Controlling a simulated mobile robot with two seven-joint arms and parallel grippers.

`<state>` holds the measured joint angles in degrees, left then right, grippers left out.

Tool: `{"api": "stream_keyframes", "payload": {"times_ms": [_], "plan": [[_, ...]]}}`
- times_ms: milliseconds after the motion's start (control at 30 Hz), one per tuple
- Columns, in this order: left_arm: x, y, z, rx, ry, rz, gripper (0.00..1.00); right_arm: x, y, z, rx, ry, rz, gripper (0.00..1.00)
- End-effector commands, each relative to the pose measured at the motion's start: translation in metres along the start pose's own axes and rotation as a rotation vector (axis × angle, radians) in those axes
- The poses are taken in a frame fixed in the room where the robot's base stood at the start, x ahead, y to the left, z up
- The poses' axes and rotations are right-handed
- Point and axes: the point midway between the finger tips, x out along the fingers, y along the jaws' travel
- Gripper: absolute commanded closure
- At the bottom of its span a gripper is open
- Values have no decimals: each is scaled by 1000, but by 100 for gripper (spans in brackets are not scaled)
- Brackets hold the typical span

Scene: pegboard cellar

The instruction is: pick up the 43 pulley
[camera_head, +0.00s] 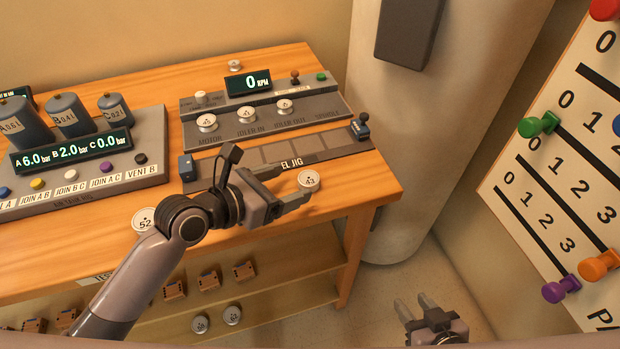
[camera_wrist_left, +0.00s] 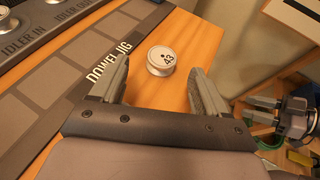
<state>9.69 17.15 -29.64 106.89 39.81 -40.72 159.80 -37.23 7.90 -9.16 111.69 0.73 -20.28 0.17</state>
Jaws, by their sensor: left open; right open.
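The 43 pulley (camera_head: 309,180) is a small white-topped disc lying on the wooden bench near its right end. In the left wrist view the pulley (camera_wrist_left: 161,58) shows its number and sits at the mouth of the jaws. My left gripper (camera_head: 293,183) is open and empty, its fingers pointing at the pulley from the left. I see bare wood between the pulley and each finger. My right gripper (camera_head: 412,300) is open and empty, low over the floor to the right of the bench.
The dowel jig (camera_head: 336,143) lies just behind the pulley, with the RPM panel (camera_head: 248,83) beyond it. A 52 pulley (camera_head: 145,222) is partly behind my left arm. More pulleys (camera_head: 232,315) lie on the lower shelf. A pegged board (camera_head: 560,170) stands at the right.

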Motion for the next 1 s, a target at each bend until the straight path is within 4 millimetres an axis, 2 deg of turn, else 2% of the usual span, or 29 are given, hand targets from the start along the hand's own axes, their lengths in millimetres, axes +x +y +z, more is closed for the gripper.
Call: {"api": "stream_keyframes", "payload": {"times_ms": [300,433,667,867,1000], "plan": [[40,-3,0,0,0,0,25,2,0,3,1,0,-1,57],[48,-3,0,0,0,0,25,2,0,3,0,0,-1,57],[48,-4,0,-1,0,0,25,2,0,3,0,-1,0,57],[48,-4,0,-1,0,0,86,2,0,3,0,-1,0,57],[48,-3,1,-1,-1,0,86,2,0,3,0,0,0,57]]}}
